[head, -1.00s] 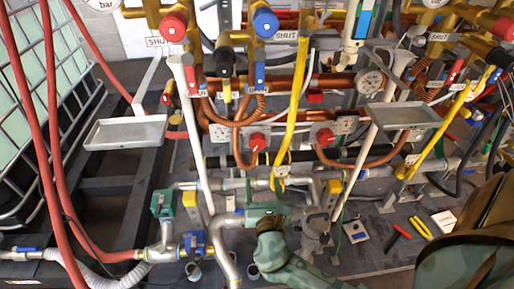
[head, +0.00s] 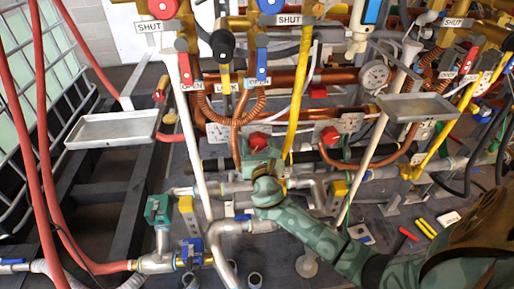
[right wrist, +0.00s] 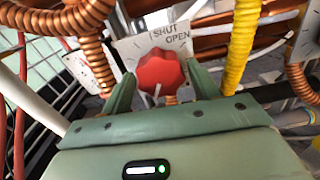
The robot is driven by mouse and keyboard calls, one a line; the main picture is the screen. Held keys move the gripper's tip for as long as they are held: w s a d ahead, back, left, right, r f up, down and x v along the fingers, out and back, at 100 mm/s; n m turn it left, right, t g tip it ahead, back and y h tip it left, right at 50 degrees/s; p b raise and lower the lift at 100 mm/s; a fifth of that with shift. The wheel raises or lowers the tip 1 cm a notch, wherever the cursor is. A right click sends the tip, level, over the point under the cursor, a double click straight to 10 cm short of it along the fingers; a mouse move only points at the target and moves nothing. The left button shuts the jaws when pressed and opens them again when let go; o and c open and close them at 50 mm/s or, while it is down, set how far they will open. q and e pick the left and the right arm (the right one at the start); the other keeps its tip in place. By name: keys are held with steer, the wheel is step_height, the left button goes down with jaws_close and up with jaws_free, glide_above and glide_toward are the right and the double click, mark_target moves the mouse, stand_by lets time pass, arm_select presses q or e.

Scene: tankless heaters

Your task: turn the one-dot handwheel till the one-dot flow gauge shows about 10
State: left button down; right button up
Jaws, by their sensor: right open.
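A red lobed handwheel (head: 258,140) stands on a plate among copper pipes; it also shows in the right wrist view (right wrist: 163,74), before a plate marked SHUT and OPEN. My right gripper (head: 261,156) is open in front of it. In the right wrist view its fingers (right wrist: 163,90) stand to the left and right of the handwheel, and I cannot tell whether they touch it. A second red handwheel (head: 328,135) sits to the right. I cannot make out dot marks on either. A round white gauge (head: 375,76) is at upper right; its reading is too small to tell. My left gripper is out of view.
A yellow hose (head: 299,90) runs close to the right of the handwheel; it also shows in the right wrist view (right wrist: 241,45). A coiled copper pipe (right wrist: 90,50) is close on the left. Metal trays (head: 116,130) (head: 422,106) jut out on both sides.

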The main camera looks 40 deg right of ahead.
steer(key=shift+w+d, duration=0.1)
steer(key=c, duration=0.7)
